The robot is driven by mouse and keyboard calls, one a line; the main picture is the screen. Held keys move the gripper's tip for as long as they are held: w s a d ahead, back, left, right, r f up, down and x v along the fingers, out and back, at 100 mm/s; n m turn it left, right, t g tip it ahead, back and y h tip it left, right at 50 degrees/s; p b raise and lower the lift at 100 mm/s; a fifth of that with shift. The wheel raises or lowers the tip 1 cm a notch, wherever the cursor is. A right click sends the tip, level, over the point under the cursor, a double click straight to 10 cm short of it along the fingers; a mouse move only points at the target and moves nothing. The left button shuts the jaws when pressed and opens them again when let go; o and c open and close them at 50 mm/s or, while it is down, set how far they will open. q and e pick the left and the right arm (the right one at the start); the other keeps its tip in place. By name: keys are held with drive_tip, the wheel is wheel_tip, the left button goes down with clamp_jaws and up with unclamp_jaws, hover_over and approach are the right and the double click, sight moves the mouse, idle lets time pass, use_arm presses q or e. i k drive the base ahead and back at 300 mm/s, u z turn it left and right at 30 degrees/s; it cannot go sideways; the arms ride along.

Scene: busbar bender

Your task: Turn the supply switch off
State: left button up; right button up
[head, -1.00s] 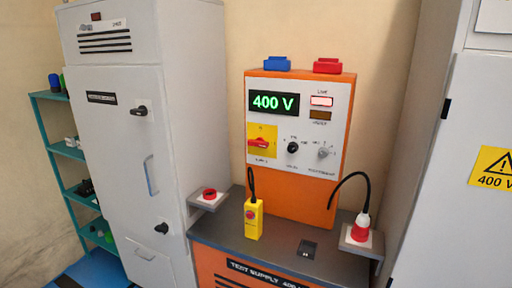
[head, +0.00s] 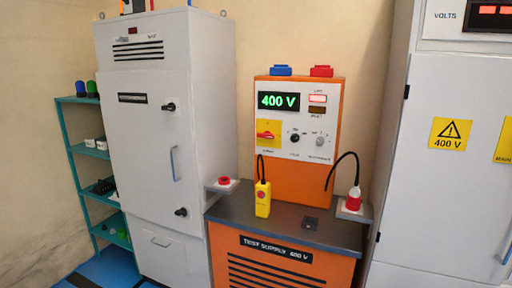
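The supply switch (head: 267,135) is a red handle on a yellow plate, at the lower left of the white panel of the orange test supply (head: 285,184). The handle lies roughly level. The green display (head: 279,101) reads 400 V, and the lamp (head: 318,98) to its right looks lit, pale with a red tint. Neither of my grippers is in the head view.
A yellow pendant (head: 262,199) and a red plug (head: 354,199) are on or beside the supply's grey top. A red button (head: 224,181) sits on a left side bracket. Grey cabinets stand left (head: 150,200) and right (head: 440,190). A teal shelf (head: 88,153) is far left.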

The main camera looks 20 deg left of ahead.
sight(267, 134)
drive_tip(key=z, duration=0.25)
drive_tip(key=k, duration=0.3)
drive_tip(key=u, duration=1.95)
drive_tip(key=i, duration=2.5)
drive_tip(key=z, duration=0.95)
